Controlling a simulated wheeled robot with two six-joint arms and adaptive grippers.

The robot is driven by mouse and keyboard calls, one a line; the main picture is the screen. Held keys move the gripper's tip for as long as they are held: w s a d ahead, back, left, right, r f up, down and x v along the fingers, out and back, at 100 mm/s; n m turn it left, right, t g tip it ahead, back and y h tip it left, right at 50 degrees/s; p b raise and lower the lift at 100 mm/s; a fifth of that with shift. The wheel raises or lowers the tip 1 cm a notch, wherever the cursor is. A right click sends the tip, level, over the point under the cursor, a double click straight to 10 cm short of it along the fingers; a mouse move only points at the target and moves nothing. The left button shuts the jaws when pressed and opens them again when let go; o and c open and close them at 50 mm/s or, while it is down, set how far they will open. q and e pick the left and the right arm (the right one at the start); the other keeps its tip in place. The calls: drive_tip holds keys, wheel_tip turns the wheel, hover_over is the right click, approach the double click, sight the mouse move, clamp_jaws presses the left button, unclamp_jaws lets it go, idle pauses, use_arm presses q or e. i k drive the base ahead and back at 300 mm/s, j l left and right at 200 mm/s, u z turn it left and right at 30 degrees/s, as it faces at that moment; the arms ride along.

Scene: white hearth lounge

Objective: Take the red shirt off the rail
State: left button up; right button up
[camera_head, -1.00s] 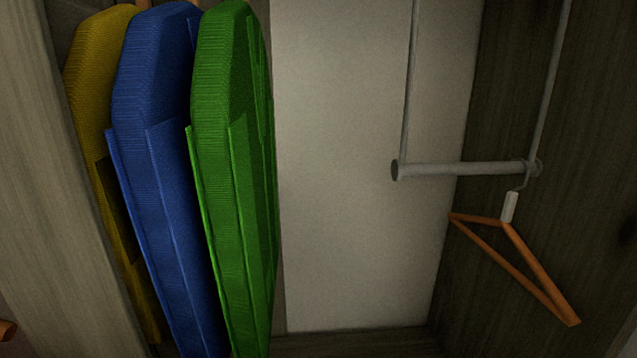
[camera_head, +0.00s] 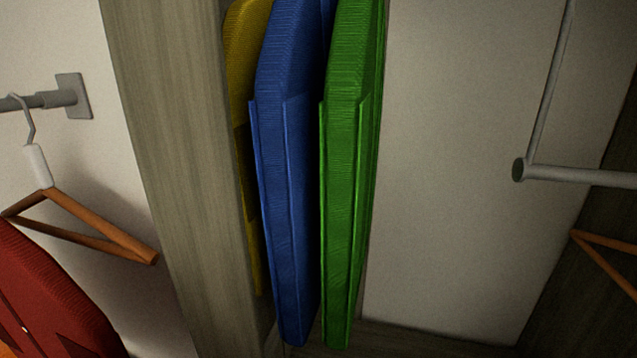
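A red shirt (camera_head: 48,295) shows at the lower left, cut off by the picture's edge. A grey wall rail (camera_head: 42,100) ends in a square bracket above it. A wooden hanger (camera_head: 98,228) with a white neck hangs from this rail by its hook, and its bars look bare. The red shirt is just below and left of this hanger; what holds the shirt up is not visible. Neither of my grippers is in view.
A wooden panel (camera_head: 168,170) separates the red shirt from a wardrobe bay with yellow (camera_head: 244,60), blue (camera_head: 285,200) and green (camera_head: 350,180) garments. At right, a hanging grey bar (camera_head: 575,174) and another wooden hanger (camera_head: 610,250) show. An orange patch lies at the bottom left.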

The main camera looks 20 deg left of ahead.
sight(45, 313)
drive_tip(key=u, duration=2.25)
